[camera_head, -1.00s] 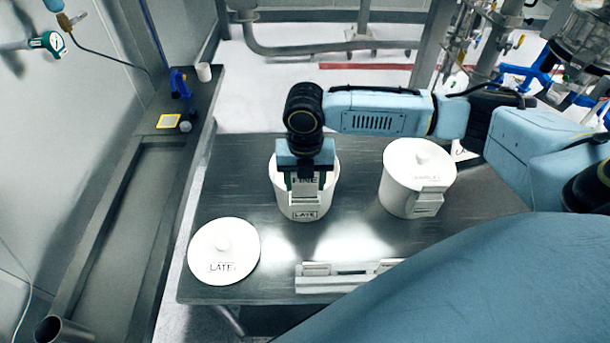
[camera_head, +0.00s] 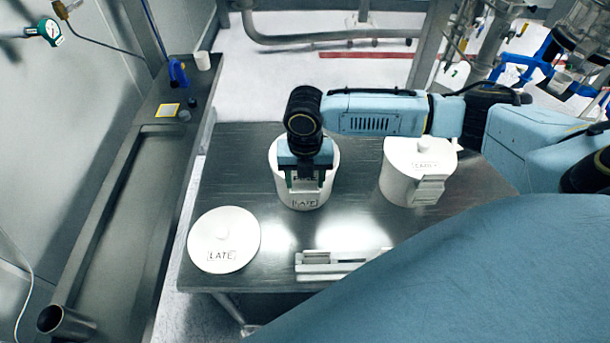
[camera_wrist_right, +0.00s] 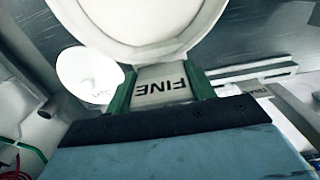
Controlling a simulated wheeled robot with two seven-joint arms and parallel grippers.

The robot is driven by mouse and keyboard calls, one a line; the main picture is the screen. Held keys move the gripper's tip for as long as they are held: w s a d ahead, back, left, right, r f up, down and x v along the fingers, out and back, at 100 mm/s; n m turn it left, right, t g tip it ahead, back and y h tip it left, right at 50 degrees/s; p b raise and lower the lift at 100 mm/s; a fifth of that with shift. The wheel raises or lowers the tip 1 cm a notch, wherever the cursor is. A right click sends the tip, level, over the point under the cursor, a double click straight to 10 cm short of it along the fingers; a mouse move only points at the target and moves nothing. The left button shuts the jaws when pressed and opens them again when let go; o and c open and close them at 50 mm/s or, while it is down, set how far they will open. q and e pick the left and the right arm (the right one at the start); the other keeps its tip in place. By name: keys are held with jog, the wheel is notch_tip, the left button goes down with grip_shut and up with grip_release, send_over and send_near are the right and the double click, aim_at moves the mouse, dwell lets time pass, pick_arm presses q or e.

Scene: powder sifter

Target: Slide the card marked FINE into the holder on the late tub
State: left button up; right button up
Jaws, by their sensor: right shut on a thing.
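The late tub (camera_head: 329,183) is a white open tub labelled LATE, standing on the steel table. My right gripper (camera_head: 305,184) is over its front side, pointing down, and hides much of the tub and its holder. In the right wrist view the gripper (camera_wrist_right: 164,88) is shut on the FINE card (camera_wrist_right: 160,92), a white card with black letters between the green fingers. The card lies close against the tub's rim (camera_wrist_right: 150,50); whether it is inside the holder cannot be told. My left gripper is not in view.
The late tub's white lid (camera_head: 224,240), marked LATE, lies at the table's front left. A lidded white tub (camera_head: 405,178) with a front holder stands to the right. A pale rack (camera_head: 330,262) lies at the front edge. The table's left back is clear.

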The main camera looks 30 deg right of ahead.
jog(key=shift+f, duration=0.6)
dwell(0.3)
jog(key=o, duration=1)
jog(key=shift+o, duration=0.2)
notch_tip(320, 180, up, 13)
jog(key=shift+r+b, duration=0.2)
jog(key=shift+b, duration=0.45)
